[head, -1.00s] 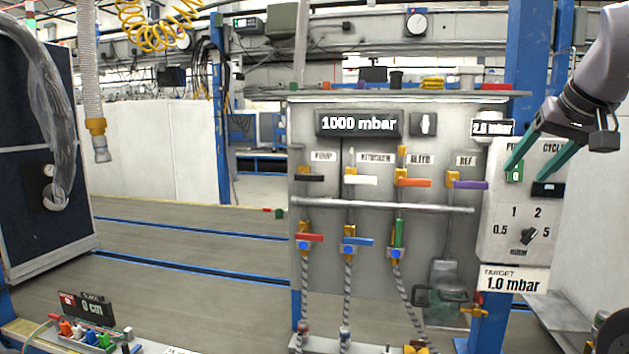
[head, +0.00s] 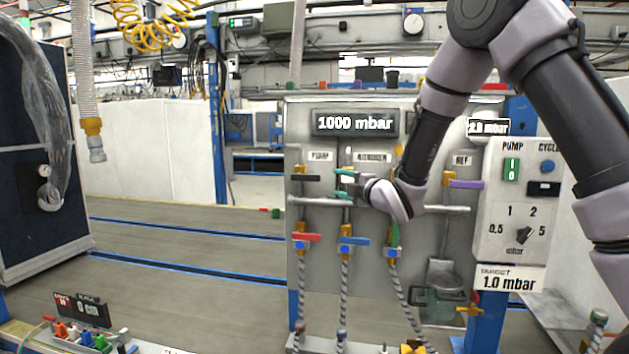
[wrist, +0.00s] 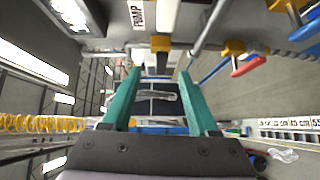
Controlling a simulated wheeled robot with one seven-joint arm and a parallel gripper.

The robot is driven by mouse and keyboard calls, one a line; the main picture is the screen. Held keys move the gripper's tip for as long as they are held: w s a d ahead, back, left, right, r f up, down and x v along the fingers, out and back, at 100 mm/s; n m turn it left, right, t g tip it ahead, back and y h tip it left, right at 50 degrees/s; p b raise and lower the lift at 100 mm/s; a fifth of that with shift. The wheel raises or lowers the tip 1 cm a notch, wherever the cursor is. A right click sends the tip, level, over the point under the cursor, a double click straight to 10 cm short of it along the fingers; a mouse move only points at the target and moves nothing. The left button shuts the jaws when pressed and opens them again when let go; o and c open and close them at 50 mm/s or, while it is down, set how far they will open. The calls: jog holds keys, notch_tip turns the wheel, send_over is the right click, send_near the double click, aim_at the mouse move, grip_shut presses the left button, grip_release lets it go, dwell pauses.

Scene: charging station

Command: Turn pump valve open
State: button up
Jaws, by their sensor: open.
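The pump valve (head: 306,178) has a black handle on a yellow body, under the PUMP label at the panel's upper left. The handle lies about level and points right. My gripper (head: 343,185) is just right of the handle, pointing left at it, with its green fingers apart and empty. In the wrist view, the yellow valve body (wrist: 160,43) is straight ahead, beyond the gap between the open fingers (wrist: 160,72). Whether the handle end is between the fingertips is hard to tell. My forearm and wrist hide the white and orange valve handles in the head view.
A horizontal grey rail (head: 452,208) runs just below the upper valves. A red-handled valve (head: 306,238) and a blue-handled valve (head: 354,241) sit lower, above hoses. A purple handle (head: 466,184) is to the right. The display (head: 355,123) reads 1000 mbar.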

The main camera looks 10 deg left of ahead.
aim_at(313, 178)
jog(key=shift+n+y, duration=0.3)
jog(key=shift+n, duration=0.2)
jog(key=x, duration=0.7)
jog(key=s+a+f+x, duration=0.1)
jog(key=x, duration=0.3)
jog(key=shift+w+a, duration=0.15)
grip_shut()
dwell(0.7)
